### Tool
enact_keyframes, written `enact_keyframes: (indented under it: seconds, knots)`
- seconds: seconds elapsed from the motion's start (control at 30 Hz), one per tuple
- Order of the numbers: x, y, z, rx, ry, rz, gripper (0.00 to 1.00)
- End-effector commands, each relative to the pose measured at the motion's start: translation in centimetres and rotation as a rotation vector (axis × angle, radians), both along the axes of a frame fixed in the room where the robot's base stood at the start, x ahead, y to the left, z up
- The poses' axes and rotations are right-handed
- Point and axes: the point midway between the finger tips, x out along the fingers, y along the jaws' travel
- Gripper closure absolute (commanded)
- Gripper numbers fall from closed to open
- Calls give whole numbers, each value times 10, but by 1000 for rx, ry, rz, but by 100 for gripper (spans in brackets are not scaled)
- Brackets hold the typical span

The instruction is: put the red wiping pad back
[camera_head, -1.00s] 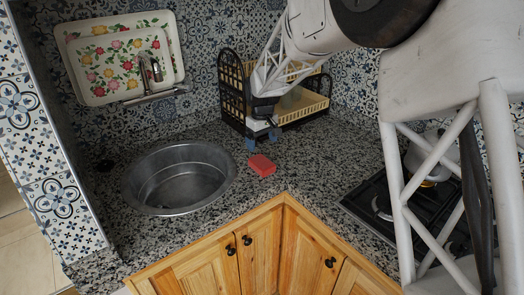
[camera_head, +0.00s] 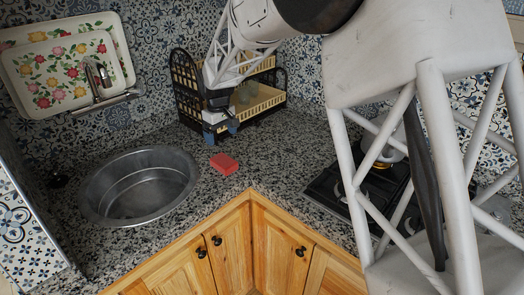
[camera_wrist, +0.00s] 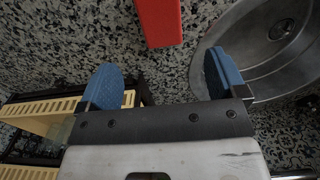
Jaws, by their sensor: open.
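The red wiping pad (camera_head: 224,164) lies flat on the speckled counter, just right of the round metal sink. It also shows at the top of the wrist view (camera_wrist: 159,22), partly cut off by the frame edge. My gripper (camera_head: 222,136) is close behind the pad, in front of the dish rack, and apart from the pad. In the wrist view my gripper's two blue fingertips (camera_wrist: 162,80) are spread wide with nothing between them, and the pad is beyond them.
The round sink (camera_head: 92,205) is left of the pad. A black and yellow dish rack (camera_head: 262,104) stands behind my gripper. A black stove (camera_head: 330,192) is at the right. Floral trays (camera_head: 28,92) and a faucet are on the back wall. Counter in front of the pad is clear.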

Motion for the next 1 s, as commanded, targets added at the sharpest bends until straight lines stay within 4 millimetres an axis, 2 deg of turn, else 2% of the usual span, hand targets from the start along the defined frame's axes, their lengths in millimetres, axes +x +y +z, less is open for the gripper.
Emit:
enact_keyframes:
  seconds: [0.27,0.47,0.67,1.0]
  knots:
    - [-3,-4,4,1,-2,-7,10]
    - [-19,-26,22,5,-15,-46,10]
    - [-53,-68,51,13,-36,-122,10]
    - [-132,-142,97,30,-82,-277,10]
